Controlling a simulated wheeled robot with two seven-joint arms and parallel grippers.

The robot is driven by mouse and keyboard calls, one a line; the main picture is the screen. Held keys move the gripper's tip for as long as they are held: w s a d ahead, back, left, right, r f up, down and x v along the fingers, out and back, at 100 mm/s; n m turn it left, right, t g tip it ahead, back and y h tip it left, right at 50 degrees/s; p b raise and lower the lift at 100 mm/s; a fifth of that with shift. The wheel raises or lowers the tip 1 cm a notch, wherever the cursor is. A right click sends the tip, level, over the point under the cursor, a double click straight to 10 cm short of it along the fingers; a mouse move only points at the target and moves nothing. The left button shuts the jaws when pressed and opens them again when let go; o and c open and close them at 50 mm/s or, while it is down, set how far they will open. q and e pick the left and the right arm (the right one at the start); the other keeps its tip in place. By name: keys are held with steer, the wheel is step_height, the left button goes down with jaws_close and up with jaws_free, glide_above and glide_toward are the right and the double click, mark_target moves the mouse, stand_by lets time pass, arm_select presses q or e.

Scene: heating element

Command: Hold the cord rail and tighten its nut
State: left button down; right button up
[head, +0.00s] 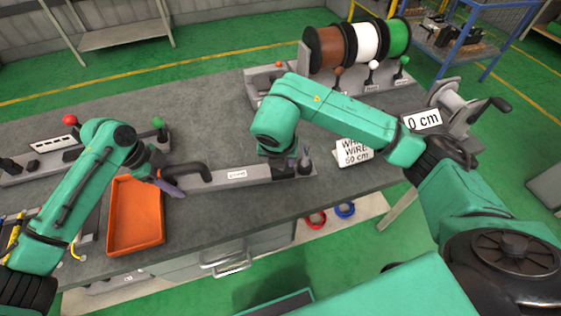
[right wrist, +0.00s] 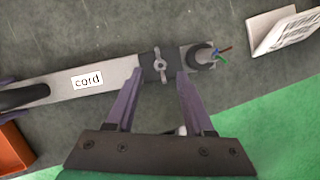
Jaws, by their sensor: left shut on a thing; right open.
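The cord rail (head: 225,182) is a long grey bar lying on the bench, with a black handle at its left end. In the right wrist view the rail (right wrist: 115,74) carries a "cord" label and a grey wing nut (right wrist: 160,66) on a black block. My left gripper (head: 172,187) is shut at the rail's handle (head: 190,171); its fingers partly hide the contact. My right gripper (right wrist: 158,78) is open, its two purple fingers pointing toward the black block, one to each side of the nut. I cannot tell whether they touch. In the head view my right arm hides most of this gripper.
Coloured wire ends (right wrist: 222,54) stick out of a black ring at the rail's right end. An orange tray (head: 135,240) stands left of the rail. A white sign (head: 354,151) stands to the right. Wire spools (head: 365,42) stand at the back. Bare bench lies behind the rail.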

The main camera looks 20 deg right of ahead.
steer(key=v, duration=0.9)
steer(key=shift+r, duration=0.1)
arm_select(q)
steer(key=shift+c, duration=0.4)
jaws_free()
